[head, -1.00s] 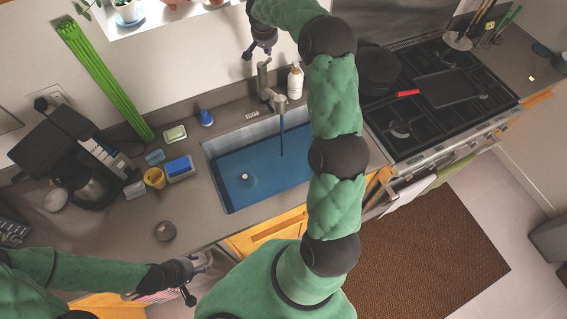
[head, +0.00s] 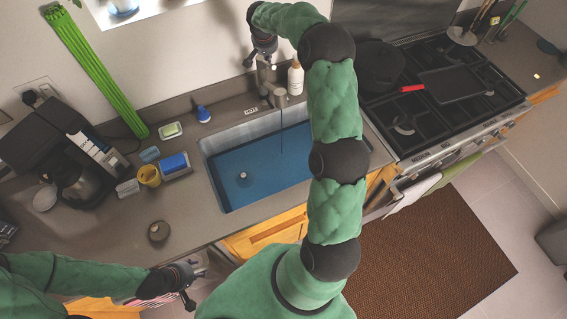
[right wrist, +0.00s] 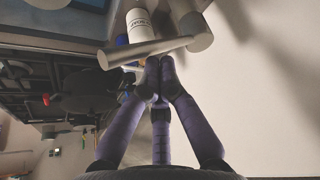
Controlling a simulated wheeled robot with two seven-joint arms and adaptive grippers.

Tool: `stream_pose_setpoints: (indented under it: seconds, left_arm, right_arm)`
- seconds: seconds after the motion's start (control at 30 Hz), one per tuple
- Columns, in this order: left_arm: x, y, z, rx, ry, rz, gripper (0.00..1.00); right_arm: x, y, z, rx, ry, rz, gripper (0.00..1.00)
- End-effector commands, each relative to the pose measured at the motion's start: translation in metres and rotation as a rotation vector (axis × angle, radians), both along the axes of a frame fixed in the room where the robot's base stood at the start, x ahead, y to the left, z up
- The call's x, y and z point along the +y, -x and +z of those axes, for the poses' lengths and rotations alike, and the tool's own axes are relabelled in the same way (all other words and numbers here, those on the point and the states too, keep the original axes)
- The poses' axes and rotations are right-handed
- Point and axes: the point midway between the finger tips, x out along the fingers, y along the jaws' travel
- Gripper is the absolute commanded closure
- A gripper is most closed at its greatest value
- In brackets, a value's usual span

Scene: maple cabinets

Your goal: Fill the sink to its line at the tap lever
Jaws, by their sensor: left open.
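The grey tap (head: 275,94) stands at the sink's back edge, with its upright lever part (head: 262,72) behind the spout. A thin dark stream hangs from the spout into blue water (head: 262,174) in the sink (head: 205,160). A pale round thing shows under the water. I cannot make out a fill line. My right gripper (head: 266,60) is at the top of the tap. In the right wrist view its fingers (right wrist: 158,72) are together, close to the grey tap (right wrist: 150,50); contact is unclear. My left gripper (head: 196,272) is open and empty before the counter front.
A white bottle (head: 295,78) stands right of the tap. A blue bottle (head: 202,113), soap dish (head: 170,130), yellow cup (head: 149,176) and blue sponge (head: 174,163) are left of the sink. A coffee maker (head: 75,160) is further left, the stove (head: 440,100) right.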

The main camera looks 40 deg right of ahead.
Motion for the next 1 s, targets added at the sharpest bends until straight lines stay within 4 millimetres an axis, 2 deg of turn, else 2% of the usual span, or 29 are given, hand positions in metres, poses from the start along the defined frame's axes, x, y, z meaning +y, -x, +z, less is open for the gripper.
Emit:
stream_pose_setpoints:
  seconds: [0.1, 0.27, 1.0]
  left_arm:
    - [0.000, 0.000, -0.011, 0.000, 0.000, 0.000, 0.53]
    - [0.000, 0.000, -0.006, 0.000, 0.000, 0.000, 0.53]
    - [0.000, 0.000, 0.024, 0.000, 0.000, 0.000, 0.53]
  right_arm:
    - [0.000, 0.000, -0.013, 0.001, -0.001, 0.000, 1.00]
    - [0.000, 0.000, -0.007, 0.000, 0.000, 0.000, 1.00]
    - [0.000, 0.000, 0.061, 0.000, 0.000, -0.001, 1.00]
